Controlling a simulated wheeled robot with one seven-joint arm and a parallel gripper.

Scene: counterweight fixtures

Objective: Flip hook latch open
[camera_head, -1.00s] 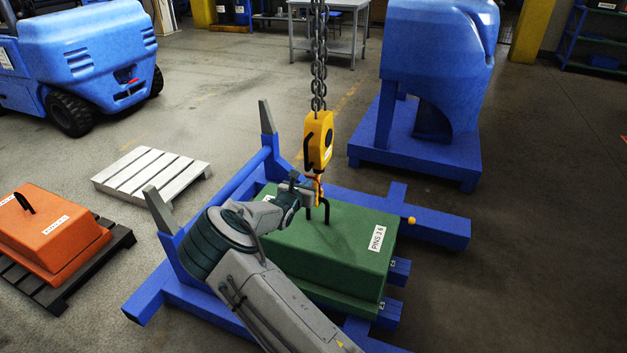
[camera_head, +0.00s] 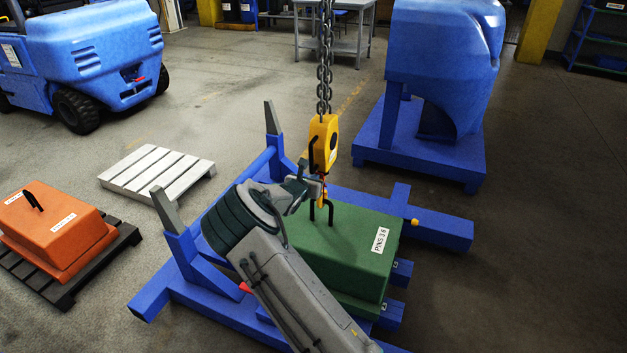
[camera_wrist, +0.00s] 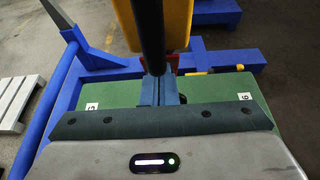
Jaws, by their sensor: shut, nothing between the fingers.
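A yellow hoist block (camera_head: 323,145) hangs on a chain above a green counterweight (camera_head: 345,245). Its small orange-red hook and latch (camera_head: 322,196) hang just above the weight's black lifting loop (camera_head: 331,212); whether they link is unclear. My gripper (camera_head: 314,186) is beside the hook, just below the block. In the wrist view my gripper (camera_wrist: 160,90) is shut and empty, its fingertips close to a red part (camera_wrist: 172,64) of the hook. A black bar on the block (camera_wrist: 150,35) crosses in front and hides part of it. I cannot tell whether the latch is open or whether the fingers touch it.
The green weight sits on a blue frame (camera_head: 440,228) with grey-tipped uprights (camera_head: 165,210). An orange weight (camera_head: 50,225) is on a dark pallet at left, near an empty white pallet (camera_head: 155,168). A blue machine (camera_head: 440,60) stands behind right. Floor at right is clear.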

